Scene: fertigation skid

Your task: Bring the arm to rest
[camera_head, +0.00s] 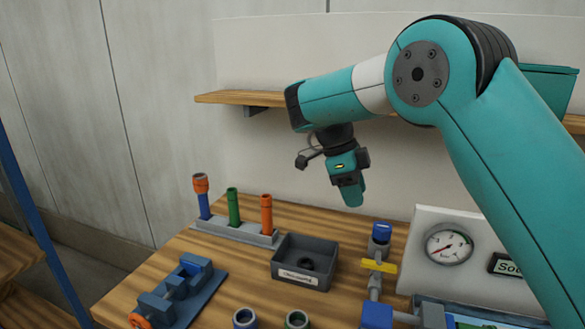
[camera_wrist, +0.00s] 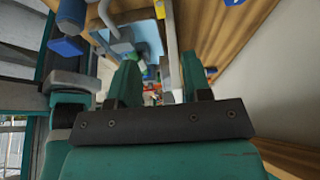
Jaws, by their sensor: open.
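My arm is teal and bent, reaching in from the right of the head view. My gripper (camera_head: 352,194) hangs from it, pointing down above the wooden bench. In the wrist view the two teal fingers of my gripper (camera_wrist: 160,85) stand apart, with nothing seen between them. In the head view the gripper is clear of the bench top and the things on it.
Below stand a grey bin (camera_head: 304,262), a rack of coloured tubes (camera_head: 236,232), a blue vise (camera_head: 176,292) and a pipe with a yellow-handled valve (camera_head: 379,265). A gauge panel (camera_head: 450,245) is at right. A wooden shelf (camera_head: 240,97) runs behind the arm.

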